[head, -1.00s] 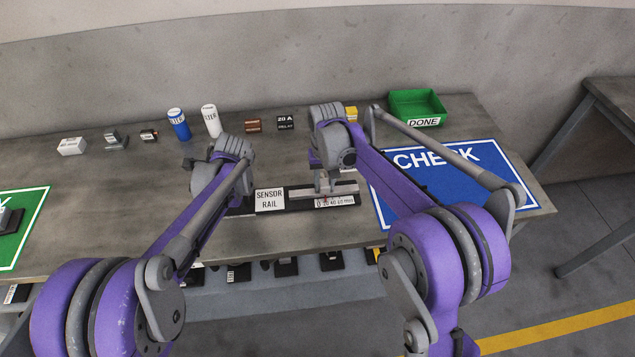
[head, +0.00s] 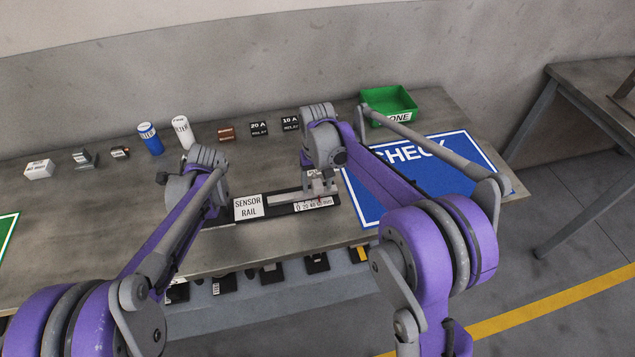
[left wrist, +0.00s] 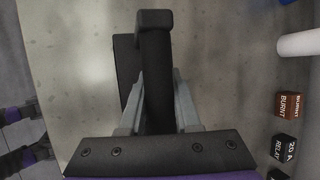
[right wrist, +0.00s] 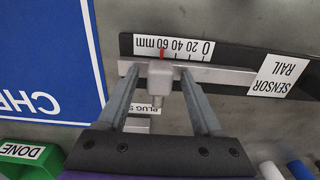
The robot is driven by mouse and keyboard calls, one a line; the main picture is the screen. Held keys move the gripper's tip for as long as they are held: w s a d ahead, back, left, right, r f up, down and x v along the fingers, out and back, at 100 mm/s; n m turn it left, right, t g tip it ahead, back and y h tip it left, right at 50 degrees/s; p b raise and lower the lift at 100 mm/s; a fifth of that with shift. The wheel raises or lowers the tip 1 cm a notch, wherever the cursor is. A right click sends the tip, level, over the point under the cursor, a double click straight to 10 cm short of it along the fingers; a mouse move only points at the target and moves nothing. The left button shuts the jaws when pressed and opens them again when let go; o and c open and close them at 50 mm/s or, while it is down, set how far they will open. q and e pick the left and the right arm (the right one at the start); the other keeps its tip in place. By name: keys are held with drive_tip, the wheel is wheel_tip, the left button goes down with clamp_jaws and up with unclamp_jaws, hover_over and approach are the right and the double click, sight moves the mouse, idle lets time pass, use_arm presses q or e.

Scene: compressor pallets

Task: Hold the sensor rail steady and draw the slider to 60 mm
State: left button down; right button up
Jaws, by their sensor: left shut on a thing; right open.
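The sensor rail is a dark base (head: 275,209) with a white label, a metal bar and a scale; it also shows in the right wrist view (right wrist: 232,55). The grey slider (right wrist: 158,80) sits on the bar, its red pointer at about the 60 mark. My right gripper (right wrist: 156,76) is open, with one finger on each side of the slider; in the head view it is over the scale (head: 318,187). My left gripper (left wrist: 158,78) is shut on a black bar at the rail's left end. In the head view my left arm hides that grip.
The blue CHECK mat (head: 425,175) lies right of the rail, and the green DONE bin (head: 388,104) stands behind it. Filters (head: 150,139), relays (head: 259,129) and other small parts line the back. The table's front edge is close to the rail.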

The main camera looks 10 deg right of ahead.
sight(317, 183)
use_arm(q)
drive_tip(key=shift+f, duration=0.1)
use_arm(e)
wheel_tip(317, 183, up, 12)
idle(0.4)
drive_tip(key=shift+s, duration=0.1)
idle(0.6)
use_arm(q)
drive_tip(key=c, duration=0.5)
unclamp_jaws()
drive_tip(key=shift+c, duration=0.2)
